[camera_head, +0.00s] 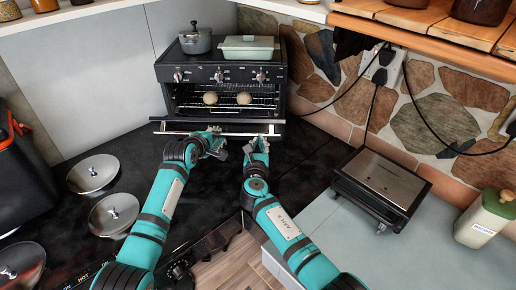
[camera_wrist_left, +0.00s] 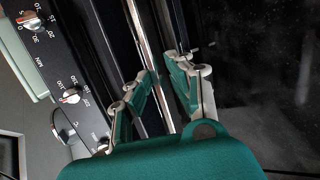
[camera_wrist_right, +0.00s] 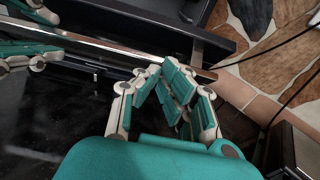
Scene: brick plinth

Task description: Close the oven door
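The black oven (camera_head: 222,72) stands against the back wall. Its door (camera_head: 240,128) is lowered, leaving the lit inside with two round buns (camera_head: 243,98) in view. The silver door handle (camera_head: 218,133) runs along the door's front edge. My left gripper (camera_head: 214,141) is at the handle's middle; in the left wrist view its fingers (camera_wrist_left: 167,72) are apart, on either side of the handle bar (camera_wrist_left: 158,60). My right gripper (camera_head: 256,144) is near the handle's right end. In the right wrist view its fingertips (camera_wrist_right: 157,68) come together just below the bar (camera_wrist_right: 120,50); contact is unclear.
A grey pot (camera_head: 195,40) and a pale green dish (camera_head: 248,47) sit on the oven. A metal grill (camera_head: 384,180) stands to the right. Several round lids (camera_head: 93,174) lie on the left of the dark counter (camera_head: 300,150). Black cables (camera_head: 372,105) hang at right.

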